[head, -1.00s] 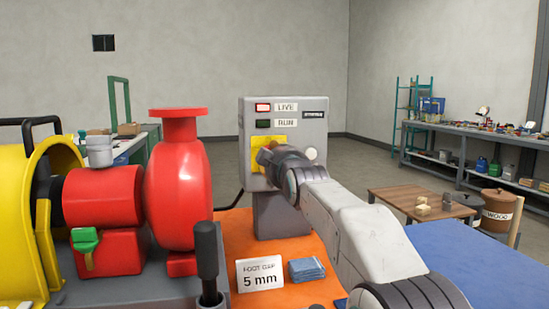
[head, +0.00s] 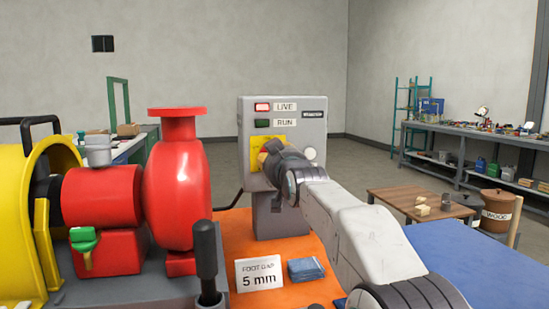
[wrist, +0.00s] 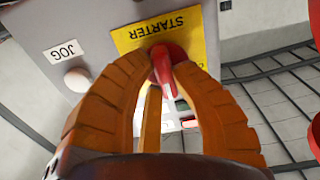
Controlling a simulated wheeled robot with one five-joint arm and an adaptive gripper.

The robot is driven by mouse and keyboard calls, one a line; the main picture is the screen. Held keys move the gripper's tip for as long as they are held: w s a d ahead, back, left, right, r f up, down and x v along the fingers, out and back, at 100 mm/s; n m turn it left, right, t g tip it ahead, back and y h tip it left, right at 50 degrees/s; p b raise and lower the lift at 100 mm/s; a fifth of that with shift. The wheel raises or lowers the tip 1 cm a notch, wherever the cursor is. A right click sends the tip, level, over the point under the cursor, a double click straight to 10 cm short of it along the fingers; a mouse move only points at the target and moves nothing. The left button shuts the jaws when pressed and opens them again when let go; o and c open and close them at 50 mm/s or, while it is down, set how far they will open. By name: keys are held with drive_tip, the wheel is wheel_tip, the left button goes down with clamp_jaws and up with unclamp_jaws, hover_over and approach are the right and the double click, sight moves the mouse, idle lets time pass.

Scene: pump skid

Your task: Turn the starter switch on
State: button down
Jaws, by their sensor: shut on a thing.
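The starter switch is a red handle (wrist: 165,62) on a yellow plate (wrist: 190,32) marked STARTER, on the front of the grey control box (head: 246,110). In the wrist view the plate appears upside down. In the head view my gripper (head: 264,154) is at the yellow plate and hides most of the switch. The LIVE lamp (head: 262,107) is lit red. The RUN lamp (head: 262,123) is dark green.
A white JOG button (wrist: 77,79) sits beside the plate. The red pump (head: 180,190) and yellow guard (head: 20,220) stand at left. A 5 mm foot gap sign (head: 260,274) and blue cloth (head: 305,269) lie on the orange surface. A wooden table (head: 400,195) stands at right.

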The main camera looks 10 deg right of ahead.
drive_tip(key=shift+a, duration=0.1)
idle(0.3)
drive_tip(key=c, duration=1)
unclamp_jaws()
drive_tip(key=s, duration=1.2)
